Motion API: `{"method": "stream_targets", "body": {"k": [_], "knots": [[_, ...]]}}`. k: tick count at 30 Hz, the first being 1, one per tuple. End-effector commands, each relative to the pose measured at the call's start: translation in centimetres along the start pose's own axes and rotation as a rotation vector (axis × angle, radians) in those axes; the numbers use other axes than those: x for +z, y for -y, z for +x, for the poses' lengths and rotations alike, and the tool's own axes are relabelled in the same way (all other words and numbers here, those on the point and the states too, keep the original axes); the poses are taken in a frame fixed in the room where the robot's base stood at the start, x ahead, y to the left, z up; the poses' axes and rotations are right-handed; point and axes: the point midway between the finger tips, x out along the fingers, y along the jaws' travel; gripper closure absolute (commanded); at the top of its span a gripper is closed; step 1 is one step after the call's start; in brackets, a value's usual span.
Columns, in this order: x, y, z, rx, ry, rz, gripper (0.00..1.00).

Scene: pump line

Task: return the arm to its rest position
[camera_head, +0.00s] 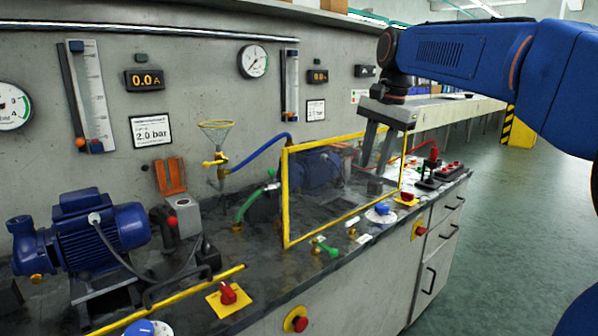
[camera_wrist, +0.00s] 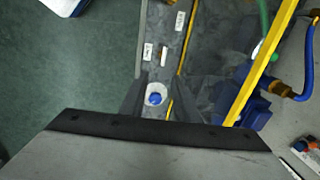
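My gripper (camera_head: 373,172) hangs from my blue arm with its fingers pointing down, over the right part of the bench (camera_head: 270,270). In the head view it overlaps the right end of the yellow-framed clear guard (camera_head: 287,200); I cannot tell how close it is. In the wrist view the two dark fingers of my gripper (camera_wrist: 160,110) stand apart with nothing held between them. A blue knob on a white dial (camera_wrist: 155,98) shows between the fingers, below them. The same kind of knob shows in the head view (camera_head: 382,209).
A blue pump (camera_head: 95,235) stands at the bench's left. A funnel (camera_head: 215,126) and blue hose (camera_head: 260,150) stand behind the guard's left end. A black device with a red top (camera_head: 433,155) stands at the right. The green floor (camera_head: 510,240) right of the bench is clear.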

Motion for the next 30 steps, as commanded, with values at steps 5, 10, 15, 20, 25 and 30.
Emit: {"method": "stream_targets", "body": {"k": [5,10,15,20,25,30], "knots": [[2.2,-4.5,1.3,-0.017,-0.034,-0.122,0.71],[4.5,-9.4,3.6,-0.03,-0.074,-0.267,0.71],[6.9,-14.4,6.5,-0.037,-0.117,-0.414,0.71],[9.1,-19.1,9.8,-0.038,-0.159,-0.555,0.71],[11.5,-24.0,13.8,-0.032,-0.203,-0.704,0.71],[13.4,-28.1,17.8,-0.023,-0.244,-0.837,0.71]]}}
